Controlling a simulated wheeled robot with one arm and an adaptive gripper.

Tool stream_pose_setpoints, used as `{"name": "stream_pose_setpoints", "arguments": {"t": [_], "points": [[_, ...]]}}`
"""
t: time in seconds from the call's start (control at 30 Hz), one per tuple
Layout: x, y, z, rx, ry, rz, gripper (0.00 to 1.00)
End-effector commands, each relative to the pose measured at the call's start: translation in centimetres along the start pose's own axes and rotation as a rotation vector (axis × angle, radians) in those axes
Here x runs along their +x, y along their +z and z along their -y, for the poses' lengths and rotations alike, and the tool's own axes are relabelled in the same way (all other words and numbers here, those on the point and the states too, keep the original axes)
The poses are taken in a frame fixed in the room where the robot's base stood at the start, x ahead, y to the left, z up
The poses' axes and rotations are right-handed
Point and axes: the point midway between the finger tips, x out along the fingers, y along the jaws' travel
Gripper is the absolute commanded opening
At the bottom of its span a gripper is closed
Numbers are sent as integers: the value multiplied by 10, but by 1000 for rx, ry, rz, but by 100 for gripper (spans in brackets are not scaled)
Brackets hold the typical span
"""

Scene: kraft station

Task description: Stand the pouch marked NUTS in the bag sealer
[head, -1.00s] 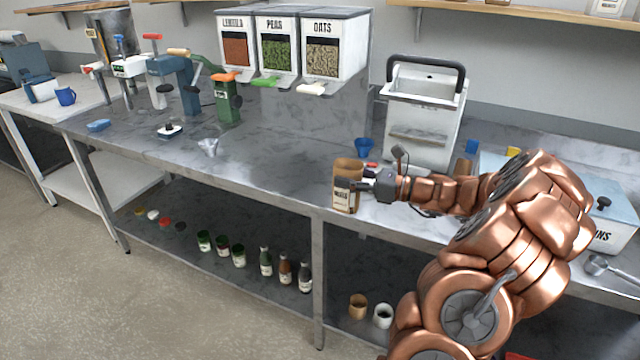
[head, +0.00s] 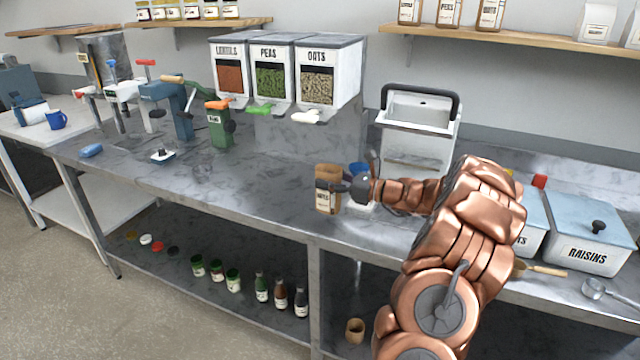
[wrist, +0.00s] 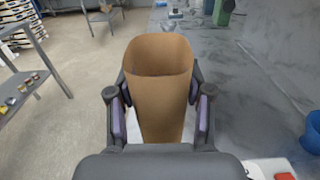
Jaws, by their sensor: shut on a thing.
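A brown kraft pouch (head: 327,178) with a pale label is upright in my gripper (head: 346,187); the label's print is too small to read surely. In the wrist view the pouch (wrist: 160,95) has an open top, and the purple finger pads of my gripper (wrist: 160,118) press on its two sides. The pouch is over the front part of the steel bench; I cannot tell whether its base touches. A white machine (head: 391,141) with a black bar handle, which looks like the bag sealer, stands behind and to the right of the pouch, apart from it.
A blue cup (head: 358,168) stands just behind my gripper. A white item with a red part (wrist: 284,176) is close by on the right. Dispensers (head: 318,80) stand at the back. A tub marked RAISINS (head: 585,235) is at the right.

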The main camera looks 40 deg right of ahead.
Motion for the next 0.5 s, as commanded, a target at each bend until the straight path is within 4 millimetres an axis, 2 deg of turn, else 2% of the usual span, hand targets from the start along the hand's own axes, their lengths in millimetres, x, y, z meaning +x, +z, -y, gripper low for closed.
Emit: {"name": "stream_pose_setpoints", "arguments": {"t": [0.1,0.4,0.5], "points": [[13,1,6,-3,1,0,0],[32,-2,12,-1,4,0,0],[32,-14,13,3,2,0,0]]}}
